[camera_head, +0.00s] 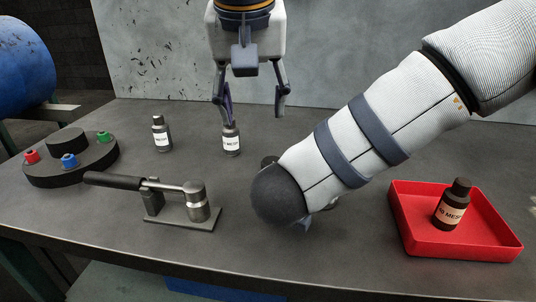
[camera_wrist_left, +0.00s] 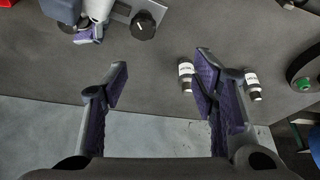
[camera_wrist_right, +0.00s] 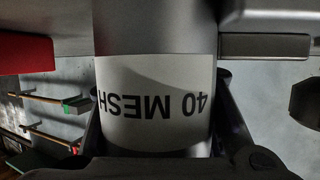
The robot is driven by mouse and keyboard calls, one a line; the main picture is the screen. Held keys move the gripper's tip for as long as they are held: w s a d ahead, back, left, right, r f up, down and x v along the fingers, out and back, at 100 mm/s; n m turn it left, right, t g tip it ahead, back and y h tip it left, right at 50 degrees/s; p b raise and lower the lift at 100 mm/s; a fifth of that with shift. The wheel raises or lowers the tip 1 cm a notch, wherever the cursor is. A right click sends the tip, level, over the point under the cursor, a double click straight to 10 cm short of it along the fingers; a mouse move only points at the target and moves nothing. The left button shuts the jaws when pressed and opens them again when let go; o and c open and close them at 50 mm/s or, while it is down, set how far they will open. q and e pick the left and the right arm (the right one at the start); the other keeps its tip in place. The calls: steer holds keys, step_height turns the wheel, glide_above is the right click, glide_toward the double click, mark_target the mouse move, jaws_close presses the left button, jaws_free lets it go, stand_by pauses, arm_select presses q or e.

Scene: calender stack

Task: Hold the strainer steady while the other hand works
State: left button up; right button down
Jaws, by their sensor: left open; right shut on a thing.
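My right gripper (camera_wrist_left: 90,33) shows at the top of the left wrist view, beside a metal plate with a dark round part (camera_wrist_left: 143,26). My left gripper (camera_head: 252,108) is open and empty, pointing down above the table.
A lever device with a metal cylinder (camera_head: 197,203) stands at the front left. A round black stand with coloured knobs (camera_head: 70,172) is at the far left. A red tray (camera_head: 460,243) at the right holds a labelled bottle (camera_head: 452,205). A grey wall panel (camera_head: 350,45) rises behind the table.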

mark_target(271, 161)
arm_select(q)
steer(key=shift+m, duration=0.6)
steer(key=w+d+f, duration=0.1)
steer(key=f, duration=0.2)
steer(key=w+d+f, duration=0.1)
steer(key=f, duration=0.3)
steer(key=d+f, duration=0.1)
steer(key=f, duration=0.3)
steer(key=shift+w+f, duration=0.15)
steer(key=shift+w, duration=0.25)
steer(key=shift+c, duration=0.5)
steer(key=c, duration=1.1)
